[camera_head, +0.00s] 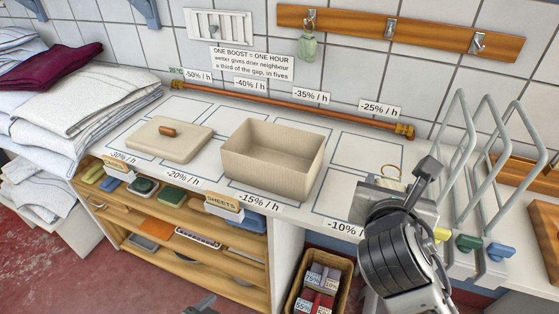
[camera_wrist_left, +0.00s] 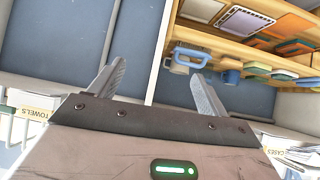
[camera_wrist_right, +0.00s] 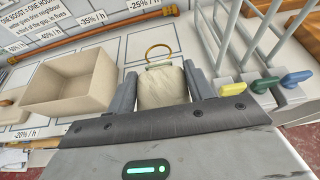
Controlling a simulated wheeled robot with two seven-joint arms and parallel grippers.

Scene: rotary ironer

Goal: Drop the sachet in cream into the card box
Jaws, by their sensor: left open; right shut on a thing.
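The cream sachet (camera_wrist_right: 162,88) with a brass ring on top is held between the fingers of my right gripper (camera_wrist_right: 161,74). In the head view my right gripper (camera_head: 398,188) is over the right part of the counter, right of the box, and mostly hides the sachet. The open beige card box (camera_head: 262,170) stands mid-counter; its visible inside looks empty. It also shows in the right wrist view (camera_wrist_right: 68,90), left of the sachet. Its likely lid (camera_head: 158,143), with a brown knob, lies to its left. My left gripper (camera_wrist_left: 160,78) is open and empty, low before shelving.
Wire racks (camera_head: 480,150) with coloured clips stand right of my right gripper. A green sachet (camera_head: 307,48) hangs on the hook rail. Folded linen (camera_head: 75,95) is piled left. A basket (camera_head: 320,280) stands below the counter.

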